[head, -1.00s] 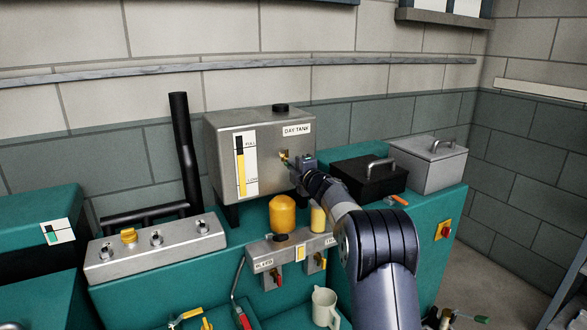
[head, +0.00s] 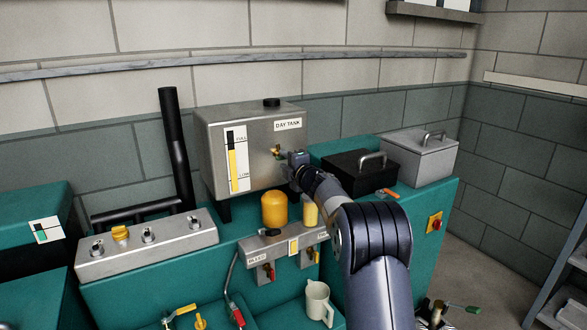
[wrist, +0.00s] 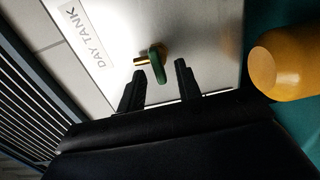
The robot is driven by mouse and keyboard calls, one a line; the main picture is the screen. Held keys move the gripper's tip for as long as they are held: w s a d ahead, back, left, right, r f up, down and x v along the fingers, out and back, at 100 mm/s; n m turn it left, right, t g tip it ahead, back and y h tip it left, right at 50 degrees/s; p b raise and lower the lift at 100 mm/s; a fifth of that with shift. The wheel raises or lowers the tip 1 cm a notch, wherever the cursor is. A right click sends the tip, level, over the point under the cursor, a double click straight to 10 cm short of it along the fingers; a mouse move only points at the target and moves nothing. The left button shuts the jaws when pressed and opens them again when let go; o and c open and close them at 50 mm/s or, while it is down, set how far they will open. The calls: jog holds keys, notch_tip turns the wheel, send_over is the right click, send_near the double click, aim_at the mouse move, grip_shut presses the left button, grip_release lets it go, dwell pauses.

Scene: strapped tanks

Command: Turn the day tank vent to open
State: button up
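The day tank (head: 215,150) is a grey metal box with a DAY TANK label, in the head view. In the wrist view the vent (wrist: 156,64) shows a brass stem and a green lever. My gripper (head: 297,160) is just right of the vent in the head view. In the wrist view my gripper (wrist: 160,72) has its two dark fingers apart and empty, with the green lever showing between and beyond the tips. Whether they touch it I cannot tell.
A yellow-orange cylinder (head: 274,209) stands below the tank; it also shows at right in the wrist view (wrist: 285,73). A black box (head: 358,174) and a grey lidded box (head: 420,157) stand to the right. A white jug (head: 318,302) is lower down.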

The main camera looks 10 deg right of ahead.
jog(key=b+v, duration=0.2)
jog(key=v, duration=0.8)
jog(key=shift+s, duration=0.1)
jog(key=p+x, duration=0.2)
jog(key=x, duration=0.8)
jog(key=shift+w+a, duration=0.1)
jog(key=shift+w, duration=0.3)
jog(key=shift+s, duration=0.15)
